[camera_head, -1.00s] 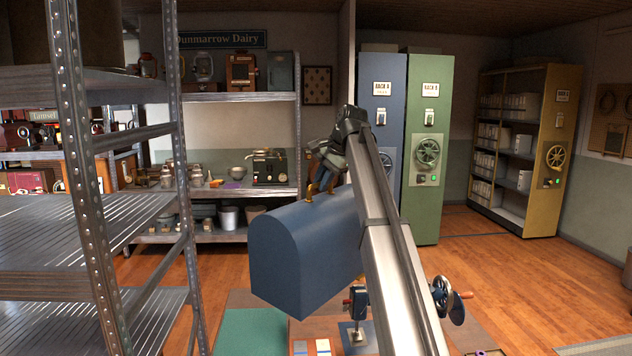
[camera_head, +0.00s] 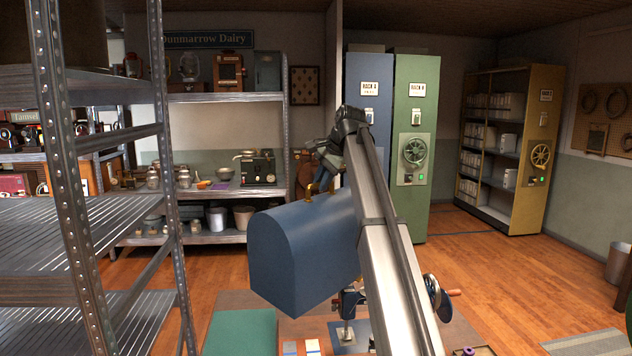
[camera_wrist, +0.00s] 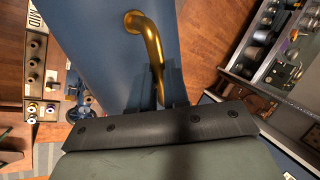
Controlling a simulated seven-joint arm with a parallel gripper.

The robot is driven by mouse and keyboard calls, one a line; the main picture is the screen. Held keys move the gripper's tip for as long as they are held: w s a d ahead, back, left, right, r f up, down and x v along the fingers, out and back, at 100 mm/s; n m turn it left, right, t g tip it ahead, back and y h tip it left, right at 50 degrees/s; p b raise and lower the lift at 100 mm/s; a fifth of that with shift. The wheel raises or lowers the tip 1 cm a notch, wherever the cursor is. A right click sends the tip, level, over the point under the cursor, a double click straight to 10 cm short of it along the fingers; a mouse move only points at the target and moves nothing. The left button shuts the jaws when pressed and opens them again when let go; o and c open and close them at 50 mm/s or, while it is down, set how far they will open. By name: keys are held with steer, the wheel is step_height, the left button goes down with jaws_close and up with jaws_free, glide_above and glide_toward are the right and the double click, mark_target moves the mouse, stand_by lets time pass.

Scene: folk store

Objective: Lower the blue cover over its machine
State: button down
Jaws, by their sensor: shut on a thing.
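The blue cover (camera_head: 300,255), a box with a rounded top, hangs in the air above the front table. My gripper (camera_head: 322,186) is above it, shut on its brass handle; the handle (camera_wrist: 148,38) runs between the fingers (camera_wrist: 160,95) in the wrist view. A dark sewing machine (camera_head: 348,302) stands below and slightly right of the cover in the head view. Its handwheel (camera_head: 434,292) shows right of my arm. My arm and the cover hide most of the machine. The cover is apart from the tabletop; its exact gap to the machine cannot be told.
The table carries a green mat (camera_head: 240,332) and small blocks (camera_head: 312,346) by the machine. A metal shelf rack (camera_head: 60,180) stands close on the left. Blue and green cabinets (camera_head: 417,150) stand behind. A spool holder (camera_wrist: 35,75) shows in the wrist view.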

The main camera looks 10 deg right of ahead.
steer(key=shift+s+d+r+m+t+h, duration=0.2)
steer(key=shift+d+m, duration=0.35)
steer(key=shift+d, duration=0.9)
steer(key=shift+w+d+f+m+t+h, duration=0.2)
steer(key=shift+d+m, duration=0.4)
steer(key=shift+d, duration=0.8)
steer(key=shift+s+d+r+m+h, duration=0.1)
steer(key=shift+s+d+m+h, duration=0.3)
steer(key=shift+d, duration=1.05)
steer(key=shift+w+d, duration=0.1)
steer(key=shift+w, duration=0.1)
steer(key=shift+d+m, duration=0.45)
steer(key=shift+d, duration=0.35)
steer(key=d+m+h, duration=0.2)
steer(key=d+m, duration=0.1)
steer(key=d, duration=0.7)
steer(key=shift+s+m, duration=0.3)
steer(key=shift+m, duration=0.1)
step_height(320, 180, down, 8)
